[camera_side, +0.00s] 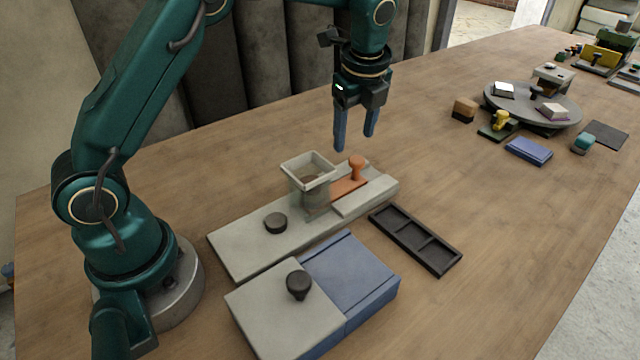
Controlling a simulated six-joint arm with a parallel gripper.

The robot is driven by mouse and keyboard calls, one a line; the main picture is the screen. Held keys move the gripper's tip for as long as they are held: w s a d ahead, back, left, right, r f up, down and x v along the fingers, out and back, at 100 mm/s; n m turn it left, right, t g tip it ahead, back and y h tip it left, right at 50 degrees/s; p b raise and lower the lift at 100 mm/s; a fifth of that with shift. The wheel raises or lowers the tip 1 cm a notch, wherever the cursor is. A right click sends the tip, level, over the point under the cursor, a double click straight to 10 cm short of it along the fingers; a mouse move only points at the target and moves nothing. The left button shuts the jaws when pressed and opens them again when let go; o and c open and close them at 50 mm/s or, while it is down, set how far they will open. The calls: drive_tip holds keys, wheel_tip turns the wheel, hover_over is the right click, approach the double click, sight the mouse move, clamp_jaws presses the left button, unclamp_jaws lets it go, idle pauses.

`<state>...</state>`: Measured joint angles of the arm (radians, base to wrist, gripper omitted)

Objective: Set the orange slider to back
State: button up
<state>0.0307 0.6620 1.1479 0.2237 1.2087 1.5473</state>
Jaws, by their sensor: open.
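The orange slider (357,168) has an upright round-topped knob and a flat orange strip at its foot. It sits in a slot near the right end of a long grey panel (250,247) on the table. My gripper (354,142) hangs above the slider with its two blue fingers pointing down, apart and empty. The fingers do not touch the knob. Markings for the slider's positions cannot be made out.
A square grey cup (308,180) and a dark knob (276,222) stand on the panel. A blue box with a grey lid (275,318) is in front. A black divided tray (415,238) lies right. A turntable (512,101) stands farther off. Bare table lies between.

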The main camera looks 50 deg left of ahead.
sight(357, 159)
drive_tip(key=m, duration=0.4)
drive_tip(key=s+d+m+t, duration=0.1)
drive_tip(key=shift+d+r+m+y, duration=0.1)
drive_tip(key=shift+r+m+y, duration=0.1)
drive_tip(key=shift+m+y, duration=0.2)
drive_tip(key=shift+w+d+f+m+t, duration=0.15)
drive_tip(key=shift+f+m, duration=0.45)
drive_tip(key=shift+f, duration=0.35)
drive_tip(key=shift+s+d+f+m+t, duration=0.15)
drive_tip(key=shift+f+m, duration=0.45)
drive_tip(key=shift+f, duration=0.35)
drive_tip(key=shift+w, duration=0.1)
clamp_jaws()
drive_tip(key=shift+r, duration=0.1)
